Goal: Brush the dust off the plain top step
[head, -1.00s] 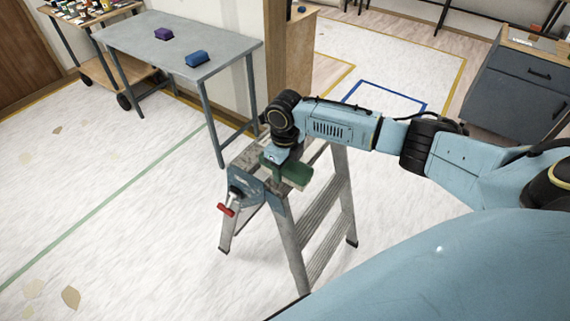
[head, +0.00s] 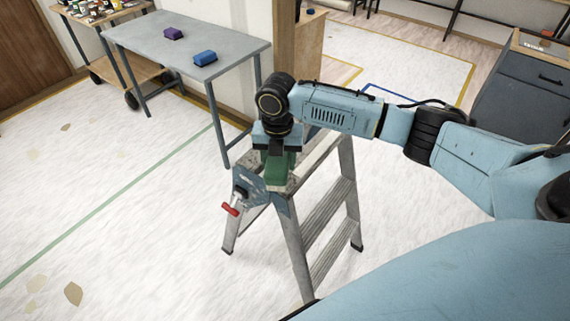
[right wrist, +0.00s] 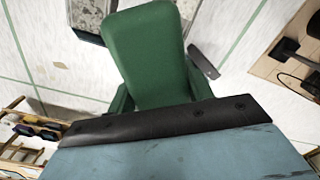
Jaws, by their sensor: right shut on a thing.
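The step ladder (head: 300,235) stands upright on the floor in the middle of the head view. Its plain top step (head: 315,148) is partly hidden by my right arm and the brush; a speckled part of it shows in the right wrist view (right wrist: 88,14). My right gripper (head: 277,152) is shut on a green brush (head: 280,174) over the near left part of the top step. The brush's green body also fills the middle of the right wrist view (right wrist: 150,55). I cannot tell whether its underside touches the step. My left gripper is not in view.
A clamp with a red handle (head: 230,209) sits on a blue-grey plate at the ladder's near left side. A grey table (head: 190,45) behind holds a purple block (head: 173,33) and a blue block (head: 205,58). A dark drawer cabinet (head: 520,95) stands right. Floor left is mostly clear.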

